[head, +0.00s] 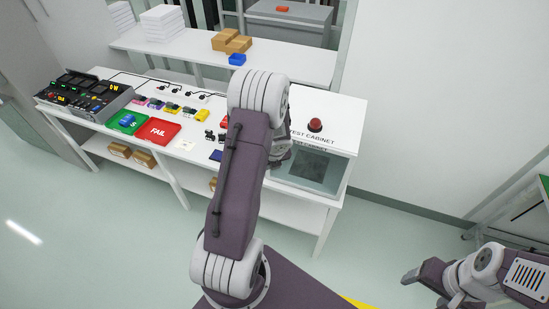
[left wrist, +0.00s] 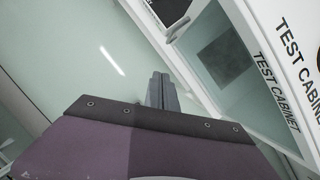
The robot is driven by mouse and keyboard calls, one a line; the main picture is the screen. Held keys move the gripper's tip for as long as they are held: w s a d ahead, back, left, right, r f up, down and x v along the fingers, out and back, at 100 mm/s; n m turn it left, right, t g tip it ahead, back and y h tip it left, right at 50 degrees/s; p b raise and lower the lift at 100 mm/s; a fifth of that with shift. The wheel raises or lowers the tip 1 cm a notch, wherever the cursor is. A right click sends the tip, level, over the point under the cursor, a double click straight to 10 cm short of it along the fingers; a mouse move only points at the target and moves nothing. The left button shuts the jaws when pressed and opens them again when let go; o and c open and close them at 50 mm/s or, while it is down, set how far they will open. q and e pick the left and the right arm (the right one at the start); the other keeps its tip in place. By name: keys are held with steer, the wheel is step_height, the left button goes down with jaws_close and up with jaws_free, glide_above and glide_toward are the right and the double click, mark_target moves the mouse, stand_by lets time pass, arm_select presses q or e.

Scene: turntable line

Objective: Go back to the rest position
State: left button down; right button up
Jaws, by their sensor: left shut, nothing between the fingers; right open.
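My left arm reaches up over the bench in the head view, and its gripper is mostly hidden behind the arm's own links. In the left wrist view the left gripper (left wrist: 161,91) is shut and empty, its two fingers together. It is beside the test cabinet (left wrist: 263,62), with floor behind the fingers. The test cabinet (head: 335,167) stands at the bench's right end, its glass front to the right of my left arm. My right gripper (head: 425,290) is open and empty at the lower right of the head view, over the floor, away from the bench.
A shelf (head: 290,68) with boxes is behind. The floor (head: 110,240) in front is clear.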

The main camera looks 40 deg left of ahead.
arm_select(q)
steer(key=w+d+f+t+b, duration=0.1)
steer(key=w+d+t+b, duration=0.15)
steer(key=d+b, duration=0.65)
steer(key=s+d+f+n+g+h+b, duration=0.1)
steer(key=s+d+f+n+g+b, duration=0.1)
steer(key=s+d+n, duration=0.3)
steer(key=s+d+f+n+g+h+b, duration=0.1)
steer(key=s+d+n+h+b, duration=0.1)
steer(key=s+d+n, duration=0.4)
steer(key=s+n+b, duration=0.1)
steer(key=s+n, duration=0.4)
steer(key=n, duration=0.9)
steer(key=shift+s+f+g+h, duration=0.15)
steer(key=shift+f+g+h, duration=0.15)
steer(key=shift+f+g, duration=0.05)
steer(key=shift+s, duration=0.1)
steer(key=shift+a, duration=0.1)
